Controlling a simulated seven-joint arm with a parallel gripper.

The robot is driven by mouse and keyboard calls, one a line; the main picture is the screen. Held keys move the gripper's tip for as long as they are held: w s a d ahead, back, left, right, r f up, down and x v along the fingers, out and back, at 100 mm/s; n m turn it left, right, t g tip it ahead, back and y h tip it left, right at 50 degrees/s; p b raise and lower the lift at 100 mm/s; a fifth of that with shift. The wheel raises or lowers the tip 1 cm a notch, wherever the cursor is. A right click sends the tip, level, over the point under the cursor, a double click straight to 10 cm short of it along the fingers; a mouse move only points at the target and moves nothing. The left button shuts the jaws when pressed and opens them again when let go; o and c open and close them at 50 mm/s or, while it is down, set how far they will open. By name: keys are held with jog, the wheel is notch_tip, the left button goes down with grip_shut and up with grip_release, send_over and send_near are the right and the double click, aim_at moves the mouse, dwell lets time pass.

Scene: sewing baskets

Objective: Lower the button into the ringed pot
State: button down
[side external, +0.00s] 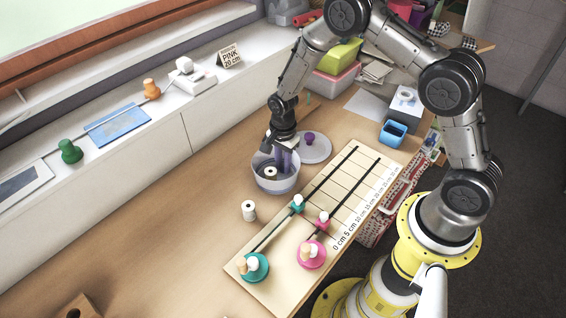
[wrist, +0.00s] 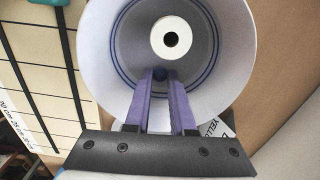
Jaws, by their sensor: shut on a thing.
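The ringed pot (side external: 277,185) is a pale round pot standing on the table, with blue rings inside its wall in the wrist view (wrist: 101,45). A white spool with a dark hole stands inside it, seen in the wrist view (wrist: 172,24) and the side view (side external: 270,171). My gripper (wrist: 160,80) points down at the pot with its purple fingers over or within the mouth. The button's height above the pot floor is hard to tell. In the side view my gripper (side external: 284,160) hides part of the pot.
A pale lid with a purple knob (side external: 310,137) lies behind the pot. A white roll (side external: 249,210) stands in front of it. A ruled board (side external: 325,205) with teal and pink pieces lies to the right. A blue box (side external: 393,133) is farther right. Table left of the pot is clear.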

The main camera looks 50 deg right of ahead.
jog(key=shift+f, duration=0.15)
jog(key=c, duration=0.7)
grip_release()
